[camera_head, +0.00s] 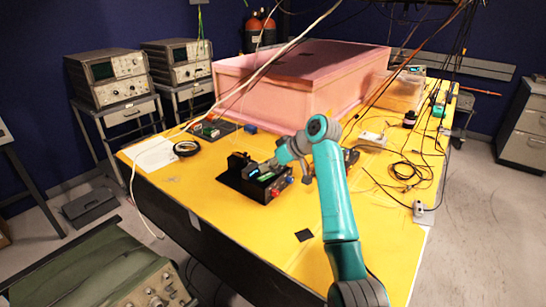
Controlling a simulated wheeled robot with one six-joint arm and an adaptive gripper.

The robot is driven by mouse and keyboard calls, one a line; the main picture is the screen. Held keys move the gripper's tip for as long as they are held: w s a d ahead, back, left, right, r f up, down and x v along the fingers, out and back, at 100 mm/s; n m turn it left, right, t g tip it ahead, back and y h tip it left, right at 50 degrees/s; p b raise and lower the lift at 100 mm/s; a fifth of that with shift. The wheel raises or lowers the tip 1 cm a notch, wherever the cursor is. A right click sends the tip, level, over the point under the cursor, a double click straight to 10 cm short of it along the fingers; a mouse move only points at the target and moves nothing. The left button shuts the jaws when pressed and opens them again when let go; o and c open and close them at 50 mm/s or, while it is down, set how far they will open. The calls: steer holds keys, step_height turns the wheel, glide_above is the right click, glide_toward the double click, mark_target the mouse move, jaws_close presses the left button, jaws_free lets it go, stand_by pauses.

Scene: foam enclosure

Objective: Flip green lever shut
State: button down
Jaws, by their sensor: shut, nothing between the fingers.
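A small black device box (256,180) with red and blue knobs on its front stands on the yellow table. A small green part (266,177), perhaps the green lever, shows on top of the box beside the end of my arm. It is too small to tell how the lever is tilted. My teal and grey arm reaches up from the lower right and bends left to the box. My gripper (275,168) is shut and empty, close to the green part; I cannot tell whether they touch.
A large pink foam enclosure (297,82) stands behind the box on the yellow table (230,225). A roll of black tape (186,148) lies at left. The front of the table is mostly clear.

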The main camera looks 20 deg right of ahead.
steer(key=shift+s+a+f, duration=0.1)
steer(key=shift+a+f, duration=0.15)
steer(key=shift+f, duration=0.6)
steer(key=shift+s+a+f+h, duration=0.15)
steer(key=shift+a+f+h, duration=0.15)
steer(key=shift+f, duration=0.1)
steer(key=shift+d+r, duration=0.1)
steer(key=shift+d, duration=0.1)
steer(key=shift+w+d+r, duration=0.2)
steer(key=shift+w+d, duration=0.3)
steer(key=shift+d, duration=0.1)
steer(key=shift+r, duration=0.1)
